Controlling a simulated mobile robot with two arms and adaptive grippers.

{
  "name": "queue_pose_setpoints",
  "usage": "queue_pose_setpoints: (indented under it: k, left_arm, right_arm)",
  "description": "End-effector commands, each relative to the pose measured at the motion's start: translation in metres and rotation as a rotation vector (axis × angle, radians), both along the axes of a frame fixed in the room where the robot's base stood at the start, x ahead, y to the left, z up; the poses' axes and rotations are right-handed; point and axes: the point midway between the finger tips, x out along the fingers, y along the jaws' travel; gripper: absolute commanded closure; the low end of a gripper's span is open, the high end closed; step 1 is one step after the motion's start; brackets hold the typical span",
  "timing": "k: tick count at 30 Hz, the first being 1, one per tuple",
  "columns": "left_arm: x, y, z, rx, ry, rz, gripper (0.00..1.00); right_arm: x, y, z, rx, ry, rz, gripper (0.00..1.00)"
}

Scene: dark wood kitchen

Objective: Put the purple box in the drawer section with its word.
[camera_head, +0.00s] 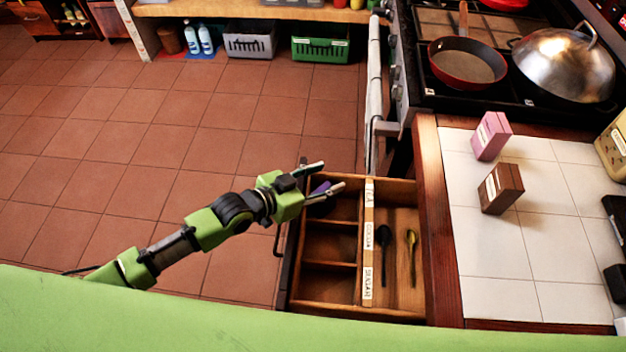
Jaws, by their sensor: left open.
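The purple box (321,188) shows only in part, in the far left section of the open drawer (330,306), behind and between my left gripper's fingers. My left gripper (333,175) is open above that far section. Whether a finger touches the box, I cannot tell. A divider strip (368,240) carries word labels; the far one seems to read TEA, the near one SUGAR, and the middle one is hard to read. The middle and near left sections look empty. My right gripper is not in view.
A dark spoon (384,240) and a yellow spoon (411,240) lie in the drawer's right part. A pink box (491,136) and a brown box (501,188) stand on the tiled counter (500,270). A red pan (467,60) and a wok lid (565,65) sit on the stove.

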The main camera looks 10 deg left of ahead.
Motion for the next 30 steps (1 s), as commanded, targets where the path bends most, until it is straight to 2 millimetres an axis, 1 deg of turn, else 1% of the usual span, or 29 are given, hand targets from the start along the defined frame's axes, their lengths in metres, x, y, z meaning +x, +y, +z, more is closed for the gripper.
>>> queue_pose_setpoints:
  k: [1,2,5,12,15,18,22,30]
  left_arm:
    - [0.0,0.0,0.008,-0.001,-0.001,0.0,0.55]
    - [0.0,0.0,0.012,-0.001,0.0,0.0,0.55]
    - [-0.011,0.012,0.014,0.002,0.0,0.001,0.55]
    - [-0.048,0.048,0.035,0.003,0.002,0.0,0.55]
    - [-0.061,0.06,0.043,0.003,0.002,-0.001,0.55]
    - [-0.07,0.07,0.048,0.002,0.001,0.001,0.55]
    - [-0.077,0.076,0.053,0.0,0.001,0.0,0.55]
    - [-0.079,0.078,0.056,-0.001,-0.001,0.0,0.55]
  right_arm:
    - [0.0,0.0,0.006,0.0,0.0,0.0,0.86]
    - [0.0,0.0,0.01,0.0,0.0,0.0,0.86]
    - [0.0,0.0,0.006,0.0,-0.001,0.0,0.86]
    - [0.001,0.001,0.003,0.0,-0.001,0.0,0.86]
    - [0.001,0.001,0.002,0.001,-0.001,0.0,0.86]
    - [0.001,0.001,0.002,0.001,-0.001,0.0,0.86]
    - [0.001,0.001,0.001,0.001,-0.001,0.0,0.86]
    - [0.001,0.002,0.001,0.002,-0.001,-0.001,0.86]
